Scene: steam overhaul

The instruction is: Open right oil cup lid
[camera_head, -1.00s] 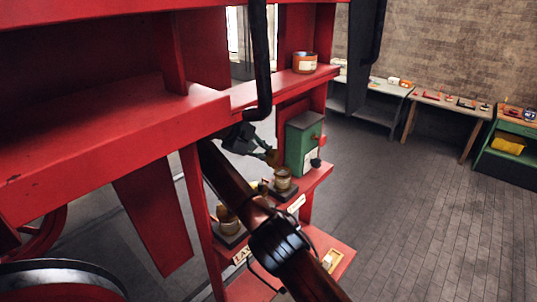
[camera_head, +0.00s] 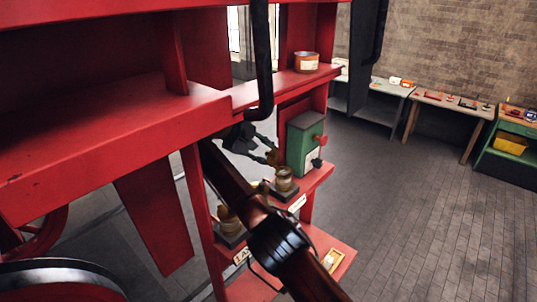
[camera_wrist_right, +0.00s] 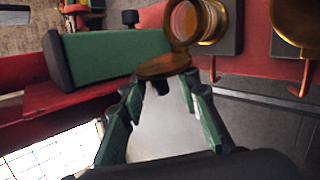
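The oil cup by the green box is a small brass cup (camera_head: 284,180) on the red shelf; its round mouth (camera_wrist_right: 186,22) faces my right wrist camera. Its brass lid (camera_wrist_right: 165,66) stands tipped away from the mouth, roughly at a right angle to it. My right gripper (camera_head: 268,153) is beside the lid, left of the cup in the head view. In the wrist view its green-padded fingers (camera_wrist_right: 160,95) are spread apart just below the lid. I cannot tell whether they touch it. A second brass cup (camera_head: 230,222) is lower left. My left gripper is not in view.
A green box (camera_head: 303,145) with a red knob stands close beside the cup. A black pipe (camera_head: 262,60) hangs near my right gripper. The grey floor (camera_head: 410,230) at right is clear.

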